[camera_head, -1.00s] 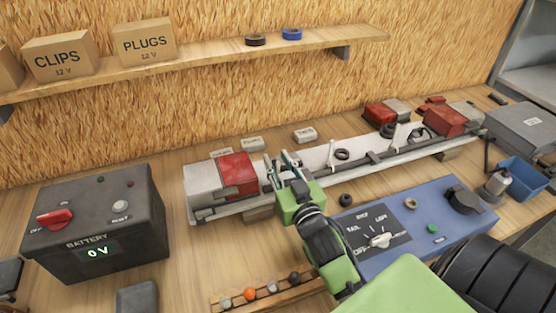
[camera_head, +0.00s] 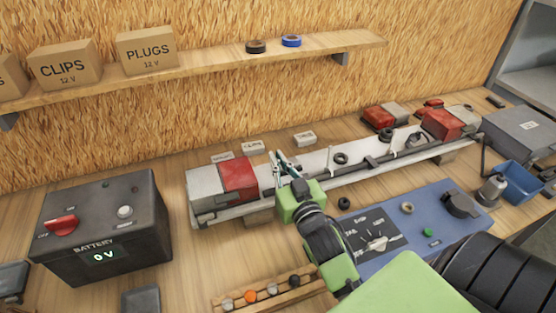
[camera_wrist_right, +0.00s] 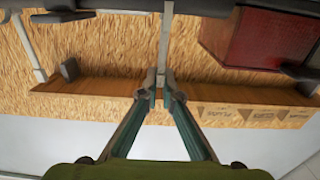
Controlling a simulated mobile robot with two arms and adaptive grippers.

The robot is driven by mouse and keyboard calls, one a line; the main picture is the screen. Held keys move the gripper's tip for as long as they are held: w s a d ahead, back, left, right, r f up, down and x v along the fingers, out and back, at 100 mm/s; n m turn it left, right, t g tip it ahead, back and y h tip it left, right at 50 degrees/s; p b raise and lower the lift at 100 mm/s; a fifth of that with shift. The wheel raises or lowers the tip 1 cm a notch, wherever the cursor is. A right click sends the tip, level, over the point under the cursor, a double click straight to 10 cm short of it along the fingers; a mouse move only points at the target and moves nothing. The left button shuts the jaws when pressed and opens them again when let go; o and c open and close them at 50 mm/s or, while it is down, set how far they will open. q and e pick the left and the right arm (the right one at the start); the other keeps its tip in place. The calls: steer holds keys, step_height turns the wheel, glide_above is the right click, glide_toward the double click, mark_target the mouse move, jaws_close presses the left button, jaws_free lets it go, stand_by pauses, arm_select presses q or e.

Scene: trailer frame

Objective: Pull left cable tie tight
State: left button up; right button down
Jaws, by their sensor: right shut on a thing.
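My right gripper (camera_head: 280,157) is at the trailer frame, just right of the left red-and-white lamp (camera_head: 239,176). In the right wrist view, its two fingertips (camera_wrist_right: 159,90) are shut on a narrow pale strip, the left cable tie (camera_wrist_right: 163,45), which extends away from the tips. The fingers hide most of this tie in the head view. Another white tie (camera_head: 330,156) stands up from the frame farther right. The long white trailer frame (camera_head: 352,170) carries a dark cable along it. My left gripper is not in view.
The battery box (camera_head: 103,228) stands at left, reading 0 V. A wooden rack (camera_head: 275,291) with small coloured balls is in front. A shelf (camera_head: 215,61) with boxes runs along the back wall.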

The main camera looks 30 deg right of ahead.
steer(key=shift+r, duration=0.2)
steer(key=c, duration=2.2)
jaws_free()
steer(key=v, duration=1.2)
steer(key=shift+f, duration=0.1)
